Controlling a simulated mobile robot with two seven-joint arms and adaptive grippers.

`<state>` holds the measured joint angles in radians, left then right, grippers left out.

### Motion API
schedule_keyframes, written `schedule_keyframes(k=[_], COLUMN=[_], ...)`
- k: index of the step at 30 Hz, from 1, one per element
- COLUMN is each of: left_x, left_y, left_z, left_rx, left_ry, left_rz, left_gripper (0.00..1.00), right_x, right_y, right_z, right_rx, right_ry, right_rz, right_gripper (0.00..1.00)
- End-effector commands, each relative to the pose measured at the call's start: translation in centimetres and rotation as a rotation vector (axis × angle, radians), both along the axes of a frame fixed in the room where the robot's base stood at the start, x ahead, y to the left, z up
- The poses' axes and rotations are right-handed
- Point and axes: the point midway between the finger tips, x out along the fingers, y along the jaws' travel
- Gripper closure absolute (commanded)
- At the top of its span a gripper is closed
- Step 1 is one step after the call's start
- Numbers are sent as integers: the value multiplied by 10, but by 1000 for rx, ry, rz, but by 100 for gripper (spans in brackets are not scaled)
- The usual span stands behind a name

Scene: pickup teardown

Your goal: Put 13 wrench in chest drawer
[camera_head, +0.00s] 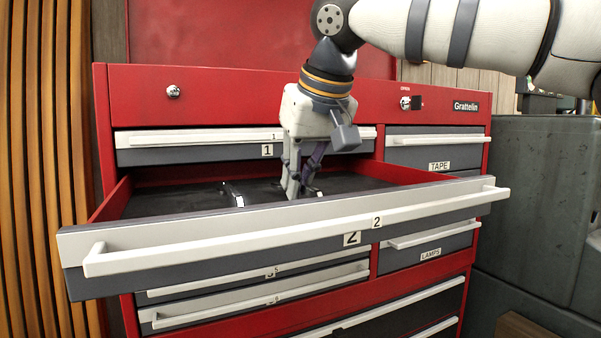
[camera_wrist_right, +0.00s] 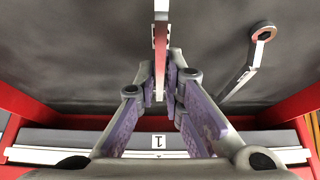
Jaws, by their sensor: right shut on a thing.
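My right gripper (camera_head: 299,190) reaches down into the open drawer 2 (camera_head: 215,238) of the red tool chest. In the right wrist view, its fingers (camera_wrist_right: 164,98) are shut on a metal wrench (camera_wrist_right: 161,45), whose shaft runs up out of the top of the picture. I cannot read its size, nor tell if it touches the drawer floor. A second wrench (camera_head: 234,195) lies on the dark drawer floor, left of the gripper; it also shows in the right wrist view (camera_wrist_right: 248,65), with its ring end at top right. My left gripper is not in view.
The red side walls and raised front of the drawer surround the gripper. Shut drawer 1 (camera_head: 205,143) is behind and above. The TAPE drawer (camera_head: 437,152) and LAMPS drawer (camera_head: 430,245) are shut at right. A dark grey cabinet (camera_head: 535,190) stands beside the chest.

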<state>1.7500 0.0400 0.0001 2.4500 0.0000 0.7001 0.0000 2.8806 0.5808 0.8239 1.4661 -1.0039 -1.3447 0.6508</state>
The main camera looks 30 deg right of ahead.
Motion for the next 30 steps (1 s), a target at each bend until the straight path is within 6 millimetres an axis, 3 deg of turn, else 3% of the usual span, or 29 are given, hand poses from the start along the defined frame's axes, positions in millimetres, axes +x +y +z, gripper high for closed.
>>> schedule_keyframes(k=[5, 6, 9, 17, 20, 27, 30], left_x=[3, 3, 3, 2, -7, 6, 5], left_y=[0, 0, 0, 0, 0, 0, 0], left_z=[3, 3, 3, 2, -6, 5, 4], left_rx=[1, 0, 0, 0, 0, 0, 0], left_ry=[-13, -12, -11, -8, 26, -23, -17], left_rz=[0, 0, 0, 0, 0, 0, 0], left_gripper=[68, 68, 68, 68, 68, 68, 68], right_x=[-1, -1, 0, 0, 4, -33, -43], right_y=[0, 0, 0, 0, 1, 2, 3], right_z=[-2, -2, -3, -3, -1, 68, 87], right_rx=[1, 1, 1, 1, 3, 1, 4], right_ry=[-3, -2, -1, 0, 7, -14, -6], right_rz=[0, 0, 0, 0, 1, -3, 1], right_gripper=[100, 89, 71, 71, 71, 71, 71])
